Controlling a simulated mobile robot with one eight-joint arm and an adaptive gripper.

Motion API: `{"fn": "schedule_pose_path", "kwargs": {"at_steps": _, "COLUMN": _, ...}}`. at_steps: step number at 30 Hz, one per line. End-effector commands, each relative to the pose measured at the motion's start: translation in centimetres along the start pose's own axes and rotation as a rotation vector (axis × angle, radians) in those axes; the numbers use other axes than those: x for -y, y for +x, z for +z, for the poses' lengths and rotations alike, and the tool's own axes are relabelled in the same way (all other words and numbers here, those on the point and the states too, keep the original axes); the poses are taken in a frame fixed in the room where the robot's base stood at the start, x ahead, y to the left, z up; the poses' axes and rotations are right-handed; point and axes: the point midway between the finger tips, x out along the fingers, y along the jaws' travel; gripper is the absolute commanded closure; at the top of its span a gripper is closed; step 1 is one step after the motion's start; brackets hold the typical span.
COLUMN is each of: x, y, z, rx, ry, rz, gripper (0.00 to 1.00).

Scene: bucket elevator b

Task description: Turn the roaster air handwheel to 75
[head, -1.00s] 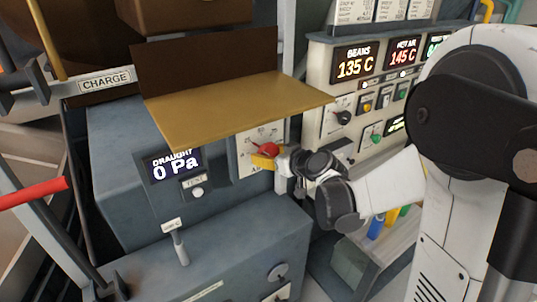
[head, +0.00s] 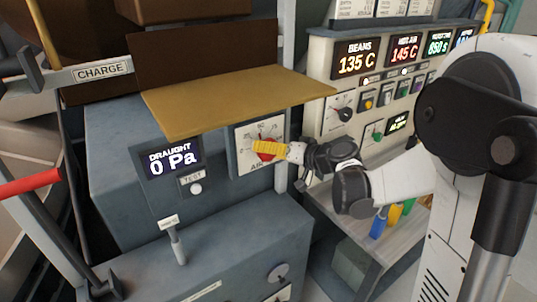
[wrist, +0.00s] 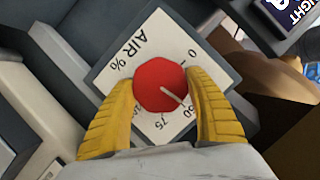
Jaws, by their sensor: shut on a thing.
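The red air handwheel (wrist: 160,85) sits on a pale dial plate marked AIR % (wrist: 125,78) in the wrist view. Its white pointer line aims at about the 50 label (wrist: 187,112); the 75 label lies beside that. My gripper (wrist: 162,92) has one yellow finger on each side of the wheel and is shut on it. In the head view the wheel (head: 265,156) is mostly hidden by my yellow gripper (head: 268,149), and the dial plate (head: 246,138) shows around it.
A brass-coloured tray (head: 230,100) juts out just above the dial. The draught display (head: 174,160) left of it reads 0 Pa. A control panel (head: 345,85) with lit readouts stands to the right, above a bench (head: 345,215). A CHARGE lever (head: 100,72) is at left.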

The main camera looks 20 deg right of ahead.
Motion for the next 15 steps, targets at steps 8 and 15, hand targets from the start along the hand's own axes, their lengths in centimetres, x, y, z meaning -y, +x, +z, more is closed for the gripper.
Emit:
{"fn": "schedule_pose_path", "kwargs": {"at_steps": 8, "x": -0.31, "y": 0.06, "z": 0.22, "rx": 0.003, "ry": 0.241, "rz": -0.099, "gripper": 0.68}}
{"fn": "schedule_pose_path", "kwargs": {"at_steps": 15, "x": -0.29, "y": 0.09, "z": 0.27, "rx": 0.006, "ry": 0.45, "rz": -0.186, "gripper": 0.68}}
